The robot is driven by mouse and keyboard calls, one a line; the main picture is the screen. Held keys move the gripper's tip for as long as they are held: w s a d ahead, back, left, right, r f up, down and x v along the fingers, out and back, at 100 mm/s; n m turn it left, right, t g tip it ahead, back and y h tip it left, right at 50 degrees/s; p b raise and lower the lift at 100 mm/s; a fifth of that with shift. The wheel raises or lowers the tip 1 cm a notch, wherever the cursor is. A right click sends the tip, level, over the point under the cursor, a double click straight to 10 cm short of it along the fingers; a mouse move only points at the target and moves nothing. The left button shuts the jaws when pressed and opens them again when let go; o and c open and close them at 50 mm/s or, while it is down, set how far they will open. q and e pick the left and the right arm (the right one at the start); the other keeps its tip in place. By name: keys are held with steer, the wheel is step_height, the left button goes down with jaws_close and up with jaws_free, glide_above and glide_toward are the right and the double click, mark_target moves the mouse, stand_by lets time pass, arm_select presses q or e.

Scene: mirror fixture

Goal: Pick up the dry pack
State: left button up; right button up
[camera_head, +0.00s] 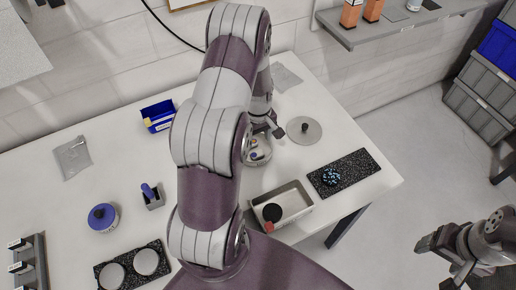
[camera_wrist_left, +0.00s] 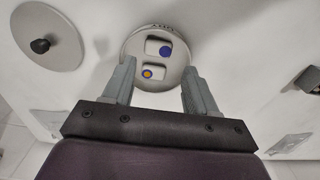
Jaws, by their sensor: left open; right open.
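A round pale dish (camera_wrist_left: 133,52) marked with what looks like DRY, upside down, lies below my left gripper (camera_wrist_left: 158,80) in the left wrist view. Inside it are two small white packs, one with a blue dot (camera_wrist_left: 158,47) and one with an orange-centred dot (camera_wrist_left: 153,73). The open left fingers sit on either side of the dish's near part, with nothing gripped; their height above it is unclear. In the head view the dish (camera_head: 262,158) is partly hidden by my left arm. My right gripper (camera_head: 438,263) is open and empty, off the table at lower right.
A grey disc with a black knob (camera_head: 304,130) lies right of the dish. A metal tray (camera_head: 298,199) and a speckled black mat (camera_head: 362,167) are nearby. A wall shelf (camera_head: 395,28) overhangs the back right.

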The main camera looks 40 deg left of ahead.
arm_select(q)
steer(key=p, duration=0.1)
glide_above(258, 155)
steer(key=f, duration=0.2)
steer(key=a+f, duration=0.1)
steer(key=f, duration=0.1)
steer(key=shift+f, duration=0.15)
steer(key=f+p, duration=0.1)
steer(key=f, duration=0.1)
steer(key=d+f+p, duration=0.1)
steer(key=f, duration=0.1)
steer(key=shift+f, duration=0.2)
steer(key=shift+a+f, duration=0.1)
steer(key=shift+a, duration=0.1)
steer(key=c, duration=0.5)
steer(key=shift+d, duration=0.1)
steer(key=shift+c, duration=0.8)
arm_select(e)
steer(key=r, duration=0.2)
steer(key=a+r, duration=0.1)
steer(key=shift+w+r, duration=0.1)
steer(key=shift+w, duration=0.15)
